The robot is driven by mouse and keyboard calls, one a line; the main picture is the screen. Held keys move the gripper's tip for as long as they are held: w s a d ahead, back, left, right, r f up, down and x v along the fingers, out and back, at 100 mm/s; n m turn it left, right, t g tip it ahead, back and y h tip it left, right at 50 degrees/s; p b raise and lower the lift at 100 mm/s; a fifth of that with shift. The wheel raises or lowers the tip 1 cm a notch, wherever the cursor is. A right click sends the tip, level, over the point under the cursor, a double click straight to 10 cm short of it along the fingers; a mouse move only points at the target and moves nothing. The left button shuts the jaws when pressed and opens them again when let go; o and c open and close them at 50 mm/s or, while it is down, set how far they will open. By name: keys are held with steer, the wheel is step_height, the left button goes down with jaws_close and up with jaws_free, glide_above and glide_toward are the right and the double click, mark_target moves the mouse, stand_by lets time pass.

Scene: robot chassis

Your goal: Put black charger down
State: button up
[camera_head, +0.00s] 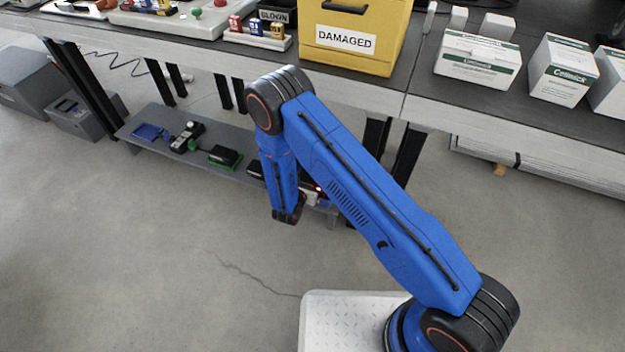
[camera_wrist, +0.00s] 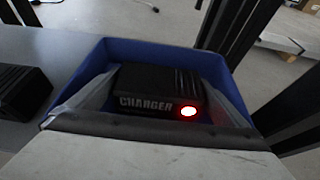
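The black charger (camera_wrist: 160,92) has white CHARGER lettering and a lit red light. In the wrist view it lies between the pale sides of my gripper (camera_wrist: 160,100), with blue walls (camera_wrist: 75,82) around and behind it. I cannot tell whether the gripper presses on the charger or only surrounds it. In the head view my gripper (camera_head: 308,196) is low at the right end of the lower shelf (camera_head: 135,133), partly hidden by my blue arm. A small red light shows there; the charger's body is mostly hidden.
The shelf also holds a blue tray (camera_head: 150,132), a dark handheld device (camera_head: 187,136) and a black-and-green box (camera_head: 224,157). A black object (camera_wrist: 22,92) lies left of the charger. Dark table legs (camera_wrist: 240,35) stand close on the right. A yellow DAMAGED bin (camera_head: 362,35) stands above.

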steer(key=shift+s+a+r, duration=0.1)
steer(key=shift+s+r, duration=0.05)
steer(key=shift+r, duration=0.05)
steer(key=v, duration=1.1)
steer(key=shift+s+r, duration=0.2)
steer(key=shift+s, duration=0.1)
steer(key=shift+a, duration=0.15)
